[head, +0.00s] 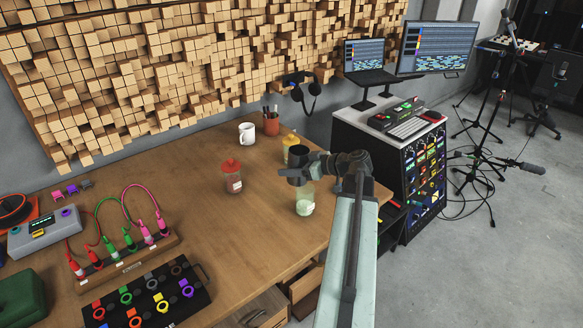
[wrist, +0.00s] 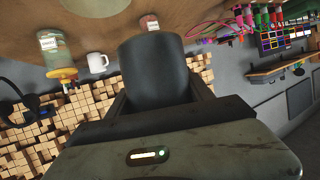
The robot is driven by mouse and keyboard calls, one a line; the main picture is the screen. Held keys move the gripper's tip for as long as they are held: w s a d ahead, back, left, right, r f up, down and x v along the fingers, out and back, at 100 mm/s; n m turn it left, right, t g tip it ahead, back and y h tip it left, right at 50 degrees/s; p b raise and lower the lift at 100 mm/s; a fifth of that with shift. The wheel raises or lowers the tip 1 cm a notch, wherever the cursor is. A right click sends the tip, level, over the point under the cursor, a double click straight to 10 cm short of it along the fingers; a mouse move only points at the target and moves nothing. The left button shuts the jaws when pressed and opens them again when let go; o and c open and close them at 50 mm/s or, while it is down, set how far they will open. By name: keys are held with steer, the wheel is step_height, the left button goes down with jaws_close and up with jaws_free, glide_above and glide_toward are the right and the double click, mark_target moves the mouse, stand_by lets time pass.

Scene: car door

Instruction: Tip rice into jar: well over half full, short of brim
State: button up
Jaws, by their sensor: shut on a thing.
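My gripper (head: 308,168) is shut on a dark cup (head: 297,178), above the right part of the wooden table. The cup also fills the middle of the wrist view (wrist: 155,70), where the scene appears upside down. A clear glass jar (head: 305,192) stands upright just below the cup in the head view. Pale contents, which look like rice, show in its lower part; the cup and gripper cover its top. I cannot tell the exact level or whether grains are falling. The inside of the cup is hidden.
A red-lidded jar (head: 232,178), a yellow-lidded jar (head: 293,145), a white mug (head: 247,133) and a pen pot (head: 271,124) stand behind and left. Pedals and cables (head: 120,250) fill the front left. The table's right edge (head: 328,240) is close to the glass jar.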

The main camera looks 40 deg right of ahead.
mark_target(290, 179)
steer(key=shift+a+f+m+t+y+b, duration=0.3)
steer(key=shift+a+f+m+y+b, duration=0.35)
steer(key=shift+b, duration=1.1)
steer(key=m+b, duration=0.1)
steer(key=a+m+t+y+b, duration=0.1)
steer(key=b, duration=0.1)
steer(key=shift+w+a+m, duration=0.1)
steer(key=shift+a+m, duration=0.15)
steer(key=shift+a+m+t+y+b, duration=0.3)
steer(key=shift+m+t+y+b, duration=0.2)
steer(key=shift+m+b, duration=0.55)
steer(key=shift+a+f+m+t+y+b, duration=0.15)
steer(key=shift+m+t+b, duration=0.3)
steer(key=shift+m+b, duration=0.45)
steer(key=shift+a+f+m+t+y+b, duration=0.1)
steer(key=shift+m+t+b, duration=0.35)
steer(key=shift+b, duration=0.75)
steer(key=shift+d+f+m+t+b, duration=0.2)
steer(key=shift+m+t+b, duration=0.3)
steer(key=shift+m+b, duration=0.75)
